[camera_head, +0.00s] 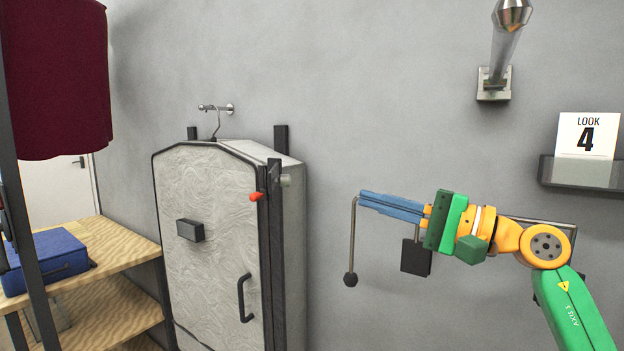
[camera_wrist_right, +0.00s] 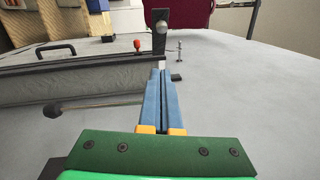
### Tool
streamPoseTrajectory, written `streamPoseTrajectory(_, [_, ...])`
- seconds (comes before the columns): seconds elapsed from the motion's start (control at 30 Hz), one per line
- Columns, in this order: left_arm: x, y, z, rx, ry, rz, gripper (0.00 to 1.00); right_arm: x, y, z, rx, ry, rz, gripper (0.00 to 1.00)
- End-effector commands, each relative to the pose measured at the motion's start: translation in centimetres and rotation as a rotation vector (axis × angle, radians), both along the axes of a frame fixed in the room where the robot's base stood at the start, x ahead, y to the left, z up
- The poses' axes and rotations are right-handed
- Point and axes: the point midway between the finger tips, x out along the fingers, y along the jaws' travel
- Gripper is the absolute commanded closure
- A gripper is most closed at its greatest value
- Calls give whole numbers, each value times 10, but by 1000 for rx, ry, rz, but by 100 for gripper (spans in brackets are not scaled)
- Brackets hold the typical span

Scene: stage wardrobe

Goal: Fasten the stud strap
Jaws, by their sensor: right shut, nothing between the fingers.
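A pale grey garment case (camera_head: 210,220) hangs against the wall in the head view. A dark strip (camera_head: 274,178), which looks like the strap, stands along its upper right edge. A red tip (camera_head: 257,196) sticks out to its left, and a grey round stud (camera_head: 286,181) is at its right. In the wrist view, the red tip (camera_wrist_right: 137,43) and a grey round knob (camera_wrist_right: 160,26) lie beyond the fingers. My right gripper (camera_head: 363,197) is shut and empty, right of the case and apart from it. Whether the strap sits on the stud is unclear. My left gripper is out of view.
A thin rod with a dark ball (camera_head: 350,280) hangs below my right fingertips, with a dark block (camera_head: 416,257) beside it. A shelf (camera_head: 110,250) with a blue case (camera_head: 48,260) stands left. A wall ledge (camera_head: 580,173) holds a "LOOK 4" card.

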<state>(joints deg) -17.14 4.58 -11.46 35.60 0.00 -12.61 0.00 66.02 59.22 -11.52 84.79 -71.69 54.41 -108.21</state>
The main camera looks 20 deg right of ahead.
Motion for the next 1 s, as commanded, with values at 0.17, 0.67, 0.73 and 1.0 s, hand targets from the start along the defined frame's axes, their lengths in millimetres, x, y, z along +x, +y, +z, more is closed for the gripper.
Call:
streamPoseTrajectory(0.17, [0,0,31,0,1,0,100,31,26,14,5,2,6,100])
streamPoseTrajectory(0.67, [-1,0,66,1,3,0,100,60,85,19,4,2,3,100])
streamPoseTrajectory(0.73, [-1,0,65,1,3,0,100,60,86,19,5,1,3,100])
streamPoseTrajectory(1.0, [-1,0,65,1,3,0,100,60,86,18,5,1,3,100])
